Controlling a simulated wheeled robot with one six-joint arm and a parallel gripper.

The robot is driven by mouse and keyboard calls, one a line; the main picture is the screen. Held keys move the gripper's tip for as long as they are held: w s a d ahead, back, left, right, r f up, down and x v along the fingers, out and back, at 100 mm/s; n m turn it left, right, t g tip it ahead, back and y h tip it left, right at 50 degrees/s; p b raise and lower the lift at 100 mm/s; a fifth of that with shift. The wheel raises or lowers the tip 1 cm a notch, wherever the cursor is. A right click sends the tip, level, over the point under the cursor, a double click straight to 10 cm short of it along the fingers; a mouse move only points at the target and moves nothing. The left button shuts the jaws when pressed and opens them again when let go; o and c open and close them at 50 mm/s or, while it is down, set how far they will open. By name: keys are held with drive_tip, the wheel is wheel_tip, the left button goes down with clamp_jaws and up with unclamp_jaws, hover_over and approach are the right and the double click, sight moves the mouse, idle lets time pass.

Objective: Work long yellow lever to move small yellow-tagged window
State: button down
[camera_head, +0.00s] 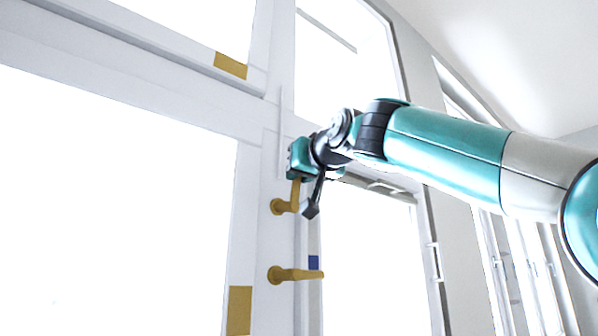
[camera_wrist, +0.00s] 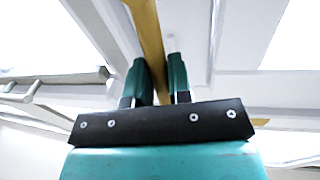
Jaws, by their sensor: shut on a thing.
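A yellow lever (camera_head: 295,195) sits on the white window frame, its arm rising from a round base into my gripper (camera_head: 297,172). Its upper end is hidden there. In the wrist view, this lever (camera_wrist: 149,40) runs between the two teal fingers of my gripper (camera_wrist: 159,72), which is shut on it. A second yellow lever (camera_head: 298,274) lies level below, apart from my gripper. The upper left window carries a yellow tag (camera_head: 231,65). A larger lower left pane also has a yellow tag (camera_head: 239,310). Which lever is longer is hard to tell.
A blue tag (camera_head: 314,262) marks the lower right window beside the level lever. A white frame post (camera_head: 270,235) stands between the panes. More tall windows (camera_head: 515,260) stand at the right. My arm reaches in from the right.

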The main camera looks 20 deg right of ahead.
drive_tip(key=shift+d, duration=0.1)
drive_tip(key=c, duration=1.1)
unclamp_jaws()
drive_tip(key=shift+d, duration=0.1)
drive_tip(key=shift+o, duration=0.2)
drive_tip(key=shift+s, duration=0.1)
drive_tip(key=s+d+b, duration=0.2)
drive_tip(key=s+b, duration=0.2)
drive_tip(key=s, duration=1.3)
drive_tip(key=shift+f, duration=0.3)
